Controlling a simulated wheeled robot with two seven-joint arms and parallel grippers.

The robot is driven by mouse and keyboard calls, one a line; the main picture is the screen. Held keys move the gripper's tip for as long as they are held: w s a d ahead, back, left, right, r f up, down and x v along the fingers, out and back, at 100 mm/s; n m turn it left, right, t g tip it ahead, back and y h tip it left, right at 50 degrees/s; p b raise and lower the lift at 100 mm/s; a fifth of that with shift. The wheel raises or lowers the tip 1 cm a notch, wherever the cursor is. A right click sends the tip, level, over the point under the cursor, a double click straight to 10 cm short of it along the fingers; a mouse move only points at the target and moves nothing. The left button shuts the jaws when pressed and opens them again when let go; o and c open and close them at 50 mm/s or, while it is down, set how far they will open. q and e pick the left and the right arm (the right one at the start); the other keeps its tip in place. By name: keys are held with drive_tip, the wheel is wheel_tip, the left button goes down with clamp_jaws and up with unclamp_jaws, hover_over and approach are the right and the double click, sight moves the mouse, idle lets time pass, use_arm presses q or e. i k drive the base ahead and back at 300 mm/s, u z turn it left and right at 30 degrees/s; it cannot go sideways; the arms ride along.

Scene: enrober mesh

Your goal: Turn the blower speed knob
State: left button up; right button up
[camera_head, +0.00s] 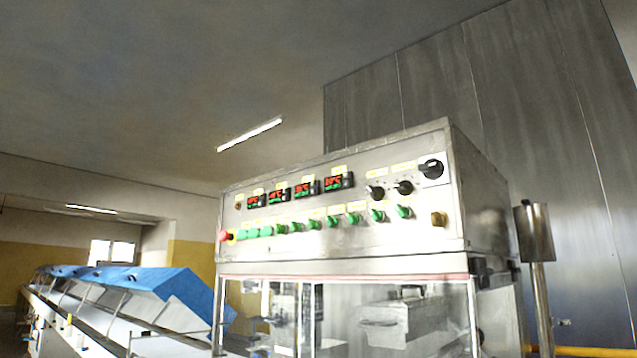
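Black rotary knobs sit at the right of the steel control panel (330,240) in the head view. The largest, a black knob (432,169) on a white plate, is at the upper right corner. Two smaller ones, a left black knob (376,192) and a middle black knob (404,187), sit lower and to its left. Yellow labels are above them, too small to read, so I cannot tell which is the blower speed knob. Neither of my grippers is in view, and nothing touches the panel.
The panel also holds lit temperature displays (306,185), a row of green switches (314,224), a red button (224,236) and a brass-coloured knob (438,218). Glass doors (400,310) are below. A steel post (541,280) stands right; a blue-covered conveyor (150,285) runs left.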

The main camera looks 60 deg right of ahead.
sight(405, 188)
drive_tip(key=u, duration=0.05)
drive_tip(key=i, duration=2.05)
drive_tip(key=z, duration=3.05)
